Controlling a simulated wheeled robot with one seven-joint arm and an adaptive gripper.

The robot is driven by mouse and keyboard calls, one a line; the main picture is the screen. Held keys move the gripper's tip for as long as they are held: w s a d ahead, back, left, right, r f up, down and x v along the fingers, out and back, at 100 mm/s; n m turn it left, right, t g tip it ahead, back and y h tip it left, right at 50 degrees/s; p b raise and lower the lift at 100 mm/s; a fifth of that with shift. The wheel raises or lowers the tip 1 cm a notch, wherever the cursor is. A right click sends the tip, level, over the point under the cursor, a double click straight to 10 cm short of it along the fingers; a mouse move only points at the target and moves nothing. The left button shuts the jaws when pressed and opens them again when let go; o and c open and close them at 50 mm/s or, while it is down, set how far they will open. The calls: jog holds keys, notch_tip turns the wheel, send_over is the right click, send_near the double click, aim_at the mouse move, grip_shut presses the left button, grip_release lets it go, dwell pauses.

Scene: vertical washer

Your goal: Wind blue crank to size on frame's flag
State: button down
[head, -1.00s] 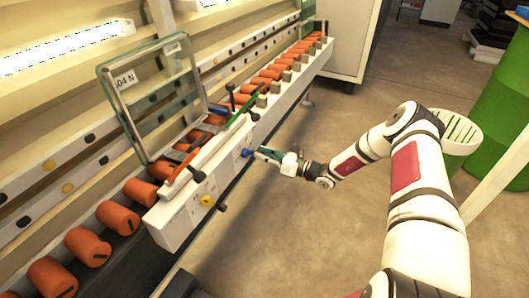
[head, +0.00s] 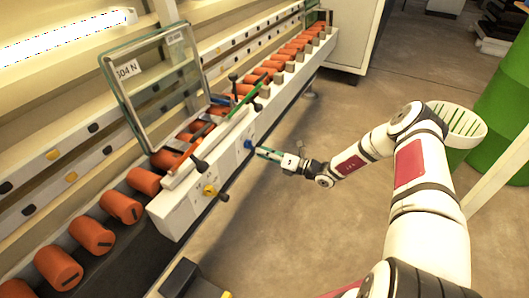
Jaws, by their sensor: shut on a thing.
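The blue crank (head: 248,144) is on the front face of the white control box, right of the yellow crank. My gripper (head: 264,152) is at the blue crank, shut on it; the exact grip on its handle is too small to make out. The glass frame (head: 207,88) stands tilted on the roller line behind the box. Its flag (head: 127,70) is a white label at the upper left, its text partly legible as "304 N". A second small tag (head: 176,38) on the frame's top edge is too small to read.
The yellow crank (head: 209,190) with a dark handle sticks out from the white box (head: 177,215). Orange rollers (head: 92,235) line the conveyor. Dark knobs and red and green bars lie above the box. A green barrel (head: 500,110) stands right.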

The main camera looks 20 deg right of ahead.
jog(key=c, duration=1.4)
grip_release()
jog(key=v, duration=1.2)
